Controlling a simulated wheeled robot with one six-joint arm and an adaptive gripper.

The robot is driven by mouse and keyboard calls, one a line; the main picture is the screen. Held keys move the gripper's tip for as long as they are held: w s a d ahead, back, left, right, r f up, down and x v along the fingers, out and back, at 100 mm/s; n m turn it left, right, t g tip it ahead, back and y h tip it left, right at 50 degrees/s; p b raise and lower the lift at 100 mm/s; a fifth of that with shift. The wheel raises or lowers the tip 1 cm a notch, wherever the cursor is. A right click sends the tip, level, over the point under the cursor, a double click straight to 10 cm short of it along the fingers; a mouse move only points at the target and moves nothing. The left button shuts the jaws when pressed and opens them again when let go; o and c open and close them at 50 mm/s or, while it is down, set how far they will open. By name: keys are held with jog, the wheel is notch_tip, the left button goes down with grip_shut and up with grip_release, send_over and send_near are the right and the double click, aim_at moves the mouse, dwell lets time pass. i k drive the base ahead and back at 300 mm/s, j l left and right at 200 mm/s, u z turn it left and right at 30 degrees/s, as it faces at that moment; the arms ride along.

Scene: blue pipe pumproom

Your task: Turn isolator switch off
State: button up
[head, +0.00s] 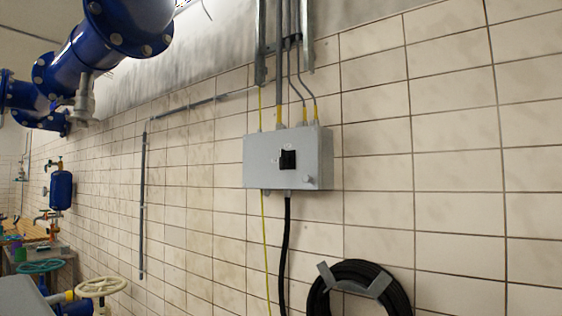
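The isolator switch is a black knob (288,160) on the front of a grey box (258,160). The box is fixed to the tiled wall near the middle of the head view. The knob looks upright, but its exact setting is too small to read. A small round pale fitting (308,179) sits at the lower right of the box front. My gripper is not in view, and nothing touches the switch.
Grey conduits (279,60) enter the box from above. A black cable (284,250) and a yellow-green wire hang below. A coiled black hose (398,296) hangs at lower right. Blue pipes (85,60) are at upper left, and a cream handwheel (101,287) at lower left.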

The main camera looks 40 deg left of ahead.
aim_at(283, 160)
jog(key=i+l, duration=0.15)
jog(key=i, duration=0.3)
jog(key=i+l, duration=0.1)
jog(key=i, duration=0.35)
jog(key=i+l, duration=0.15)
jog(key=i, duration=0.35)
jog(key=i+u, duration=0.1)
jog(key=u, duration=0.35)
jog(key=i+u, duration=0.1)
jog(key=u, duration=0.4)
jog(key=l+u, duration=0.15)
jog(key=u, duration=0.3)
jog(key=i+l+u, duration=0.1)
jog(key=u, duration=0.35)
